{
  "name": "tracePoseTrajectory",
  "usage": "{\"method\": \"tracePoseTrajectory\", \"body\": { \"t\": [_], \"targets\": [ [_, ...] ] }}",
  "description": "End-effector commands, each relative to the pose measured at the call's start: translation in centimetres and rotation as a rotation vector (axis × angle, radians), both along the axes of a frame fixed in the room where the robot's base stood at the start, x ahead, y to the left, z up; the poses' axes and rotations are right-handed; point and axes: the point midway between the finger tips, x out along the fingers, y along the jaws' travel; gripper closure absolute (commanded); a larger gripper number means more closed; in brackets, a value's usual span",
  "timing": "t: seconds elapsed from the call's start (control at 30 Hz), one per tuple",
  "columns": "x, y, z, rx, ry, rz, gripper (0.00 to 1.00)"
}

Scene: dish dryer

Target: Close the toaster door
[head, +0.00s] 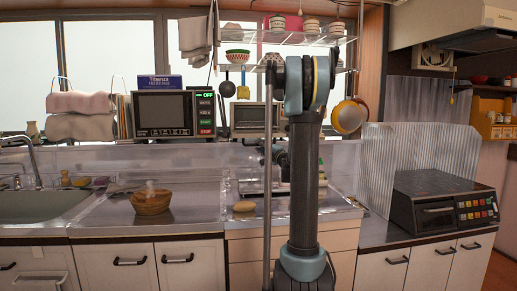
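A small silver toaster oven (247,117) with a glass front stands on the back ledge, just right of the black microwave. My arm hides its right part. I cannot tell from this view how far its door is open. My arm rises in the middle of the picture and bends over at its top joint, in front of the right side of the toaster.
The black microwave (165,114) has a blue box on top. A wire shelf (262,37) with bowls hangs above the toaster, with utensils below it. A wooden bowl (151,202) stands on the counter near the sink (38,205). A dark cooker (440,202) stands at right.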

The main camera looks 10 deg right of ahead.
Motion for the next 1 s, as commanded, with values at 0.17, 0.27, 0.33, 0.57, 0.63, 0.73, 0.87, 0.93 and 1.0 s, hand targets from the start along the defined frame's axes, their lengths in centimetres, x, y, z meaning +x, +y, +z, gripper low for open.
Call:
{"method": "tracePoseTrajectory", "body": {
  "t": [0.17, 0.27, 0.33, 0.57, 0.63, 0.73, 0.87, 0.93, 1.0],
  "targets": [
    [1.8, 0.8, 0.3, 0.000, 0.000, 0.002, 0.79],
    [2.3, 1.0, 0.4, 0.000, 0.000, 0.001, 0.79],
    [2.5, 1.0, 0.5, 0.000, 0.000, 0.000, 0.79],
    [2.6, 1.1, 0.5, 0.000, 0.000, 0.000, 0.79],
    [2.6, 1.1, 0.5, 0.000, 0.000, 0.000, 0.85],
    [2.6, 1.1, 0.5, 0.000, 0.000, 0.000, 1.00],
    [2.5, 1.5, 0.4, -0.001, 0.001, 0.001, 1.00],
    [2.5, 1.2, 0.4, -0.002, 0.001, 0.000, 1.00],
    [2.5, 0.9, 0.5, -0.002, 0.006, -0.002, 1.00]
  ]
}}
